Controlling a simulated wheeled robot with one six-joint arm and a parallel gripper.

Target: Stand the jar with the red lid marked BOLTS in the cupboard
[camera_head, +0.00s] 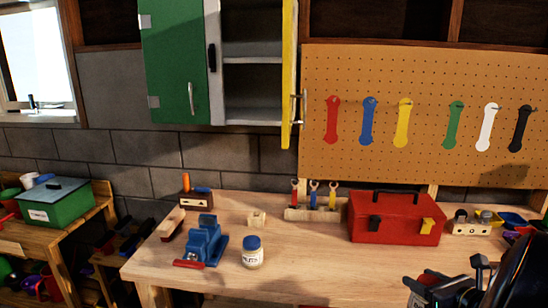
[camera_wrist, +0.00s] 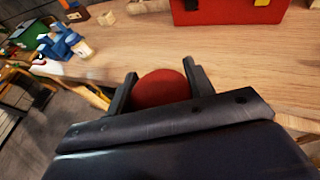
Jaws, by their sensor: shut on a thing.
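The jar with the red lid shows in the wrist view only as its round red lid (camera_wrist: 161,87). My gripper (camera_wrist: 160,84) is shut on it, with one dark finger on each side. The jar's body and its BOLTS marking are hidden there. In the head view my gripper (camera_head: 428,282) is at the lower right, in front of the bench, and the jar in it is mostly hidden. The cupboard (camera_head: 252,49) hangs on the wall at the upper middle, with shelves showing. Its yellow door (camera_head: 288,75) stands open, and a green door (camera_head: 173,62) is at its left.
A jar with a blue lid (camera_head: 252,256) stands on the workbench (camera_head: 310,275) beside a blue vise (camera_head: 205,243). A red toolbox (camera_head: 393,218) and a tool holder (camera_head: 312,213) stand at the back. A pegboard (camera_head: 425,115) is right of the cupboard. The bench's front middle is clear.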

